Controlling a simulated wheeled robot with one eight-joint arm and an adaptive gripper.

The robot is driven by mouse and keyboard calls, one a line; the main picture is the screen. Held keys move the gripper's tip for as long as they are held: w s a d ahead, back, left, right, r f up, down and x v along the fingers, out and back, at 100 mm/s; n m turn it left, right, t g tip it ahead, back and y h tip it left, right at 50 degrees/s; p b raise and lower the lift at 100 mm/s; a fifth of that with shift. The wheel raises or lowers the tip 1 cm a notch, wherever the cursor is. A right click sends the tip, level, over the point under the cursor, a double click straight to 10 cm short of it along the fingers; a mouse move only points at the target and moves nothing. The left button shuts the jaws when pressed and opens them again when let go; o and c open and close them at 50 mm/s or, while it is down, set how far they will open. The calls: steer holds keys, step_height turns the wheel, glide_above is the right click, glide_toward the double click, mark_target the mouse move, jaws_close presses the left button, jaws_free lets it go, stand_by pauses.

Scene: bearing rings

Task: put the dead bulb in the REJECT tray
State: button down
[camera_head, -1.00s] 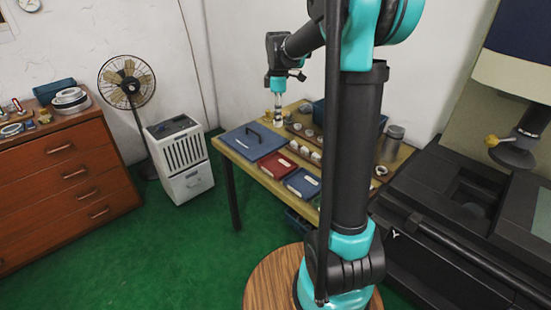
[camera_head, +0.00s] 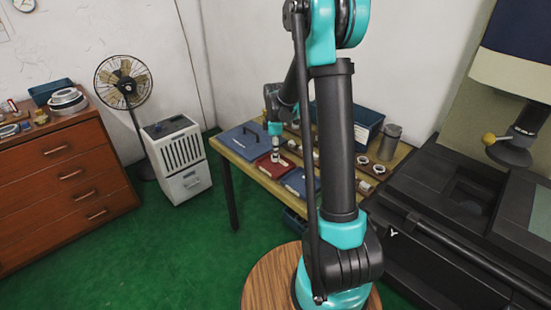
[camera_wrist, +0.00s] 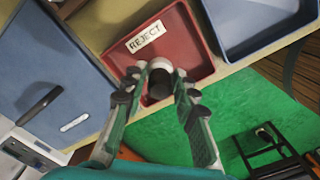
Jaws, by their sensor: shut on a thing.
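The red REJECT tray (camera_head: 263,169) lies on the bench between a blue lidded box and a blue tray. In the wrist view the red tray (camera_wrist: 202,58) carries a white REJECT label (camera_wrist: 146,36). My gripper (camera_head: 276,158) points down over the tray; in the wrist view its fingers (camera_wrist: 160,72) are shut on the bulb (camera_wrist: 160,64). The bulb shows a pale round part and a darker part between the fingers. It is over the tray's near part, close to its edge in the wrist view. I cannot tell whether it touches the tray floor.
The blue box (camera_head: 238,146) with a dark handle is left of the tray, and the blue tray (camera_head: 297,183) is right. Rings and small parts sit farther back beside a blue bin (camera_head: 363,130) and a metal canister (camera_head: 389,140). A dark machine stands right.

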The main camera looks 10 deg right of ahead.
steer(key=shift+f, duration=1.55)
steer(key=shift+f, duration=0.15)
steer(key=c, duration=1.2)
jaws_free()
step_height(320, 180, up, 12)
steer(key=shift+f, duration=0.1)
steer(key=shift+s+r, duration=0.1)
steer(key=shift+r, duration=0.1)
steer(key=s+d+f+m+t, duration=0.1)
steer(key=s+f+m, duration=0.1)
steer(key=s+m, duration=0.3)
steer(key=s+d+f+m+t, duration=0.1)
steer(key=s+m, duration=0.4)
steer(key=s, duration=0.8)
steer(key=s+d+f+m+t, duration=0.2)
steer(key=s+m, duration=0.3)
steer(key=s, duration=0.3)
steer(key=shift+s+f+m, duration=0.4)
steer(key=shift+f, duration=0.2)
